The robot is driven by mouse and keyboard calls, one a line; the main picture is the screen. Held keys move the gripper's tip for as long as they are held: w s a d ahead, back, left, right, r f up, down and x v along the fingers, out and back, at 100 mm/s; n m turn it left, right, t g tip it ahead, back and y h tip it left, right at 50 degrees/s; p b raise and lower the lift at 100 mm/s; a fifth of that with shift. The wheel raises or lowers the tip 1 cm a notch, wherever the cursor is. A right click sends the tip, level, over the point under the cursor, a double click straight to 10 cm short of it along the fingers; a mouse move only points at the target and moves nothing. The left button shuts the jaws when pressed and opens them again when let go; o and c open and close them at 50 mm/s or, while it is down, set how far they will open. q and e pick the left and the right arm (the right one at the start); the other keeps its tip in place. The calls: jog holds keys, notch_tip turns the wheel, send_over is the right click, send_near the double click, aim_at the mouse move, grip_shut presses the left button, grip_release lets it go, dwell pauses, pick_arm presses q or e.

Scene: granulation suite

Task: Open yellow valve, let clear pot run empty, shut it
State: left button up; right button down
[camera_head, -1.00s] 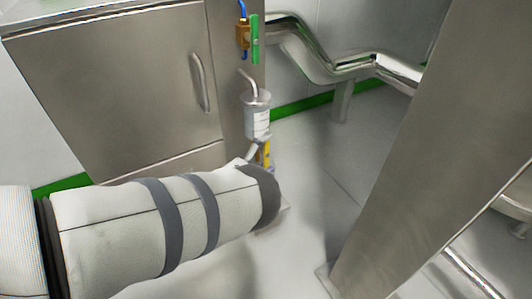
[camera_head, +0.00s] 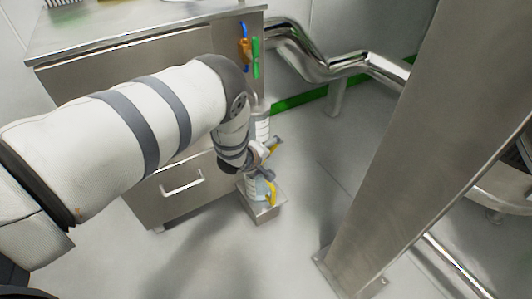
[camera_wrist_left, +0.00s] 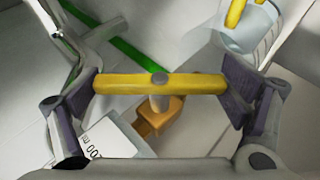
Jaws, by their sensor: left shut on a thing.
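The yellow valve's bar handle (camera_wrist_left: 160,84) lies between the pads of my left gripper (camera_wrist_left: 160,88), which is shut on it end to end. Its orange-brown body (camera_wrist_left: 160,118) shows behind the bar. In the head view the left gripper (camera_head: 262,152) is at the yellow handle (camera_head: 277,145), just below the clear pot (camera_head: 262,124), partly hidden by my arm. A white surface with "00 ml" print (camera_wrist_left: 112,145) shows in the wrist view. The pot's liquid level cannot be told. My right gripper is not in view.
A clear vessel with a yellow part (camera_head: 271,193) stands in a metal tray (camera_head: 266,214) below; it also shows in the wrist view (camera_wrist_left: 262,28). A green-handled valve (camera_head: 256,58) is above. A steel cabinet (camera_head: 165,190) is left, a steel post (camera_head: 410,150) right.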

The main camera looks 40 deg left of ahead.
pick_arm(q)
jog(key=g+b, duration=0.1)
jog(key=g, duration=0.1)
jog(key=shift+w+m+g+y, duration=0.15)
jog(key=shift+m+g+y, duration=0.15)
jog(key=shift+y, duration=0.1)
jog(key=shift+f+g+y+b, duration=0.15)
jog(key=shift+g+y+b, duration=0.15)
jog(key=shift+g+b, duration=0.45)
jog(key=m+g+y+b, duration=0.1)
jog(key=g+b, duration=0.2)
jog(key=b, duration=0.1)
jog(key=shift+a+r+g+b, duration=0.1)
jog(key=shift+r+g+b, duration=0.2)
jog(key=shift+b, duration=0.4)
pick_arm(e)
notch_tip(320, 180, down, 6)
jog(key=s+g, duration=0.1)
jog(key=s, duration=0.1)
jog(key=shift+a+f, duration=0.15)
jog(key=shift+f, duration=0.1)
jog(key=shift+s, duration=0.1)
pick_arm(q)
jog(key=o, duration=0.9)
jog(key=shift+f, duration=0.1)
